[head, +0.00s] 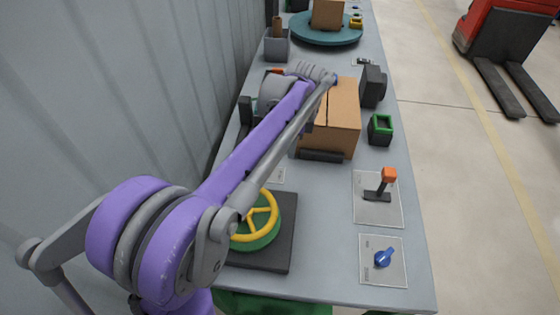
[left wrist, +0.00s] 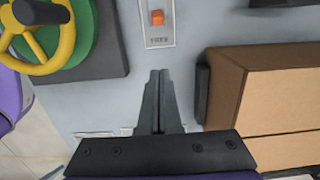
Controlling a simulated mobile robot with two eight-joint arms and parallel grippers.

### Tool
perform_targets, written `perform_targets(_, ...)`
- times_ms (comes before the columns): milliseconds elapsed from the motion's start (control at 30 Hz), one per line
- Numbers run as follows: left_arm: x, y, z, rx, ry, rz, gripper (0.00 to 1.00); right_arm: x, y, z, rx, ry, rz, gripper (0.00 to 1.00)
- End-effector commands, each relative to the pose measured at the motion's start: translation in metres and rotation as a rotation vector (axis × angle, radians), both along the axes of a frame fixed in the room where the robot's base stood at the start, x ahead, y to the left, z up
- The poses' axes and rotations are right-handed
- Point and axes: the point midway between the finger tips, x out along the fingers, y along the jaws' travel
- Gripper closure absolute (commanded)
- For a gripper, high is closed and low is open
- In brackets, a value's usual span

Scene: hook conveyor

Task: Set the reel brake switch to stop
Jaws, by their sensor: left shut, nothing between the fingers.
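A pale plate (left wrist: 160,39) with an orange switch (left wrist: 157,17) shows at the top of the left wrist view. The word FREE is on the plate below the switch; its upper part is cut off. In the head view a small part of a pale plate (head: 278,176) shows beside my arm, and the rest is hidden. My left gripper (left wrist: 159,75) is shut and empty. Its tips point toward the plate's FREE end and look apart from it. In the head view my arm hides the fingers. My right gripper is in neither view.
A yellow handwheel (head: 262,222) on a green drum stands left of the switch plate. A cardboard box (head: 343,115) stands on the other side. The bench also carries an orange-knobbed lever (head: 388,178) and a blue rotary knob (head: 384,258). A wall runs along the left.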

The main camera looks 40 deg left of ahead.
Motion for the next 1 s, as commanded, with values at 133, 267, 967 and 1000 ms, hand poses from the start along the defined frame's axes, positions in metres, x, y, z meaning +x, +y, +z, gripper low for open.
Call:
perform_targets(133,0.0,0.001,-0.016,0.0,0.0,0.001,1.0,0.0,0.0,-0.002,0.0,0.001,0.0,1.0)
perform_targets(267,-0.001,0.003,-0.041,0.0,0.0,0.001,1.0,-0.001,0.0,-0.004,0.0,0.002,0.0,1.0)
perform_targets(967,-0.022,0.039,-0.081,0.001,-0.001,0.001,1.0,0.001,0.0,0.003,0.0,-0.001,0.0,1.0)
perform_targets(1000,-0.022,0.039,-0.081,0.001,-0.001,0.001,1.0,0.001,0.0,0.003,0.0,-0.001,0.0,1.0)
